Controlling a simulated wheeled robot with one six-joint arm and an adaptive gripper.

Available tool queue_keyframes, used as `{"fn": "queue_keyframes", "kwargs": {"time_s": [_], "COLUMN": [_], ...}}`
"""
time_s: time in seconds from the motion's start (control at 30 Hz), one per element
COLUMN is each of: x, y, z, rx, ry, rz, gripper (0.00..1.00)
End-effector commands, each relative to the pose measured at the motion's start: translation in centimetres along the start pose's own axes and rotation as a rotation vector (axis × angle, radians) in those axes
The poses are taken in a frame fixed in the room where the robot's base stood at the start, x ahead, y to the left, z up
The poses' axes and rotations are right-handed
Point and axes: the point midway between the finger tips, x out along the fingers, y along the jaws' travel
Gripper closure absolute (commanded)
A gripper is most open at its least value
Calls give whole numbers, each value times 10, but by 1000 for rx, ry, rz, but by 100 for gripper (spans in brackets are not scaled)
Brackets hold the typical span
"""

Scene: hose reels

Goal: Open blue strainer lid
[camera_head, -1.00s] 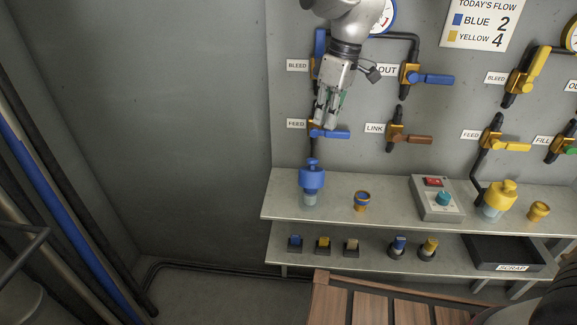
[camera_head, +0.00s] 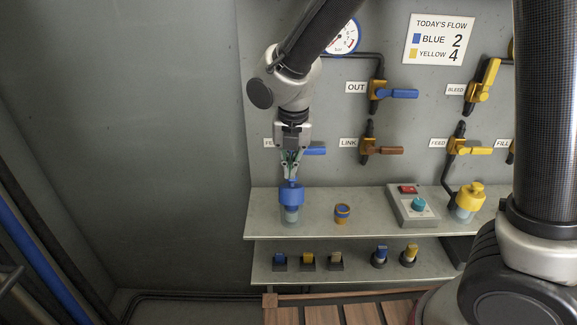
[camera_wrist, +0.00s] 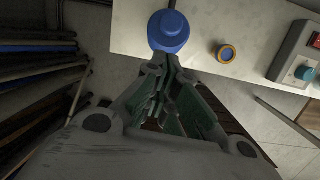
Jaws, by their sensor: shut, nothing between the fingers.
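The blue strainer (camera_head: 291,214) stands upright on the upper shelf at left, with a clear lower body. Its blue lid (camera_head: 291,196) is on top. In the wrist view the lid (camera_wrist: 168,33) shows as a round blue cap with a knob, just beyond my fingertips. My gripper (camera_head: 290,174) points down directly above the lid, its fingers together and empty. The fingertips are close to the knob, which they partly hide in the head view; I cannot tell whether they touch it. In the wrist view my gripper (camera_wrist: 163,70) shows its green-padded fingers.
A blue-and-orange ring (camera_head: 342,213) stands to the right on the upper shelf (camera_head: 375,225). Beyond it are a control box (camera_head: 410,205) and a yellow strainer (camera_head: 468,202). A blue valve handle (camera_head: 315,151) is on the wall behind my gripper. Small blocks stand on the lower shelf.

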Motion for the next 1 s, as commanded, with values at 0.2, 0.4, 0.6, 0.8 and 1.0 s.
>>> {"fn": "queue_keyframes", "kwargs": {"time_s": [0.2,0.4,0.6,0.8,1.0], "x": [42,66,73,73,72], "y": [0,0,0,0,0], "z": [-1,0,0,0,2], "rx": [2,3,4,4,5], "ry": [2,1,0,0,0], "rz": [-3,-1,1,1,1], "gripper": [100,100,100,100,100]}}
